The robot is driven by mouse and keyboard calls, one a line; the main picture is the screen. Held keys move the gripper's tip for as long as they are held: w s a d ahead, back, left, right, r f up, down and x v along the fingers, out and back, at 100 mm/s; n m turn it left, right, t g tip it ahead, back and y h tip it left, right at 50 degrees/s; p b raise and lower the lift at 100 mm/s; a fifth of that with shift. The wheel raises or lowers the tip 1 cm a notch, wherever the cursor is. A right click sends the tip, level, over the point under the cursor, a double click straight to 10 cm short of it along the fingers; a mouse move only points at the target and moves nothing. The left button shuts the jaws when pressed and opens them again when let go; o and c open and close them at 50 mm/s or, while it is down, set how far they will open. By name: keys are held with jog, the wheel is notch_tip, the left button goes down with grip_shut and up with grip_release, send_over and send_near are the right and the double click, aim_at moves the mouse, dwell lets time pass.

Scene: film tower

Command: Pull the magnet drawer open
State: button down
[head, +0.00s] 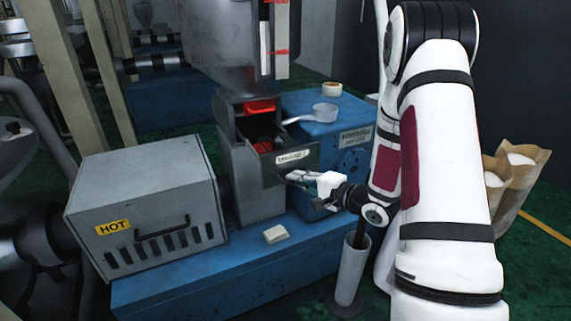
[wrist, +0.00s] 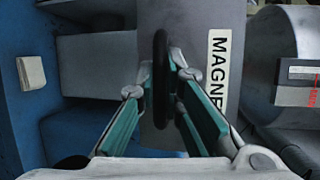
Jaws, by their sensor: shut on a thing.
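The magnet drawer (head: 272,174) is a grey drawer with a white label on its front. It stands partly out of its grey housing (head: 250,192), and its open top shows a dark inside with something red. My gripper (head: 291,177) is at the drawer's front. In the wrist view, the dark upright handle (wrist: 160,50) lies between my gripper's two fingers (wrist: 161,85), which are shut on it. The label (wrist: 219,72) reading "MAGNE…" is just right of the handle; my finger hides its end.
A grey box marked HOT (head: 150,190) stands left on the blue bench (head: 225,272). A pale block (head: 276,234) lies in front of the housing. A scoop (head: 324,113) and a tape roll (head: 332,89) sit on a blue box behind. Paper sacks (head: 515,185) stand right.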

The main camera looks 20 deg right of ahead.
jog(key=shift+s, duration=0.85)
jog(key=c, duration=2)
grip_release()
jog(key=shift+o, duration=0.2)
jog(key=v, duration=1.2)
